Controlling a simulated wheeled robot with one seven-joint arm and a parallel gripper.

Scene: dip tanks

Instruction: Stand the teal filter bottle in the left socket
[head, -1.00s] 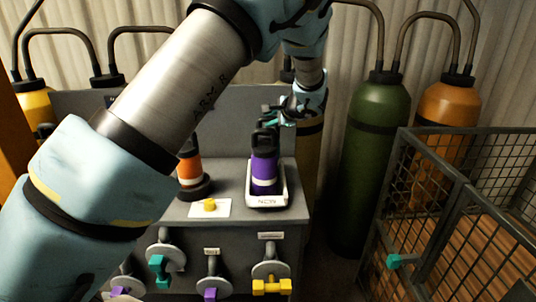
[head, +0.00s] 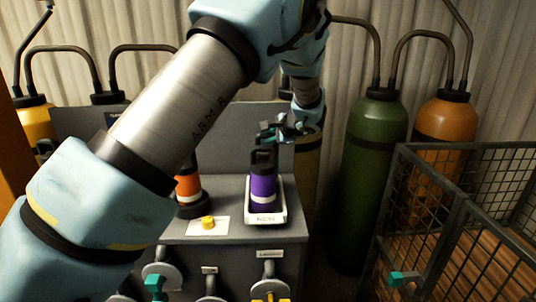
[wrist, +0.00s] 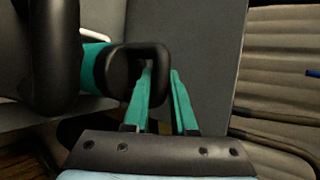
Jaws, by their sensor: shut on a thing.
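My gripper (head: 278,132) is at the far side of the purple bottle's top, above the white tray. In the wrist view its teal fingers (wrist: 160,82) are shut on the black handle loop (wrist: 150,52) of a bottle. A strip of teal body (wrist: 95,52) shows beside that bottle's black cap, so it appears to be the teal filter bottle. In the head view this bottle is mostly hidden behind the purple bottle and my gripper. I cannot tell whether its base touches the tray. The left socket cannot be made out for certain.
The purple bottle (head: 263,186) stands upright in the white tray (head: 266,218), close to my gripper. An orange bottle (head: 188,186) stands in a dark round base, partly behind my arm. A mesh cage (head: 455,160) is at right.

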